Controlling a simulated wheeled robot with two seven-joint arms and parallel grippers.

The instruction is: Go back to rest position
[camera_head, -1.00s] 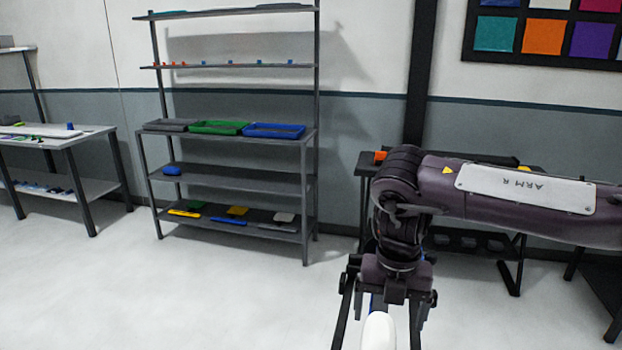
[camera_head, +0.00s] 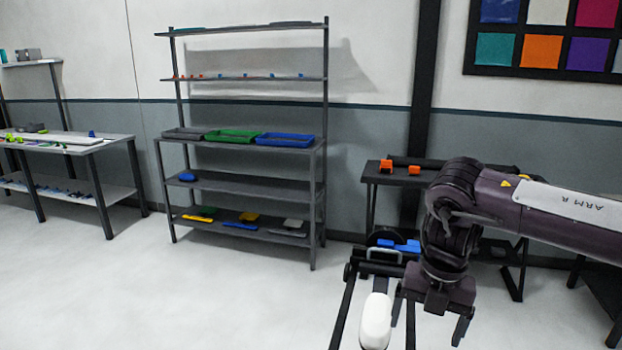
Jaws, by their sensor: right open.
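My right arm comes in from the right edge, and its gripper (camera_head: 430,318) points down at the lower right of the head view. Its two dark fingers stand apart with nothing visible between them. A white rounded object (camera_head: 376,322) is just left of the fingers, beside a dark rail frame (camera_head: 343,312); I cannot tell what it is. My left gripper is not in view.
A grey shelf rack (camera_head: 240,185) with grey, green and blue trays stands against the wall. A table (camera_head: 100,140) with small items is at far left. A dark bench (camera_head: 400,178) with orange items is behind my arm. Floor at left is clear.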

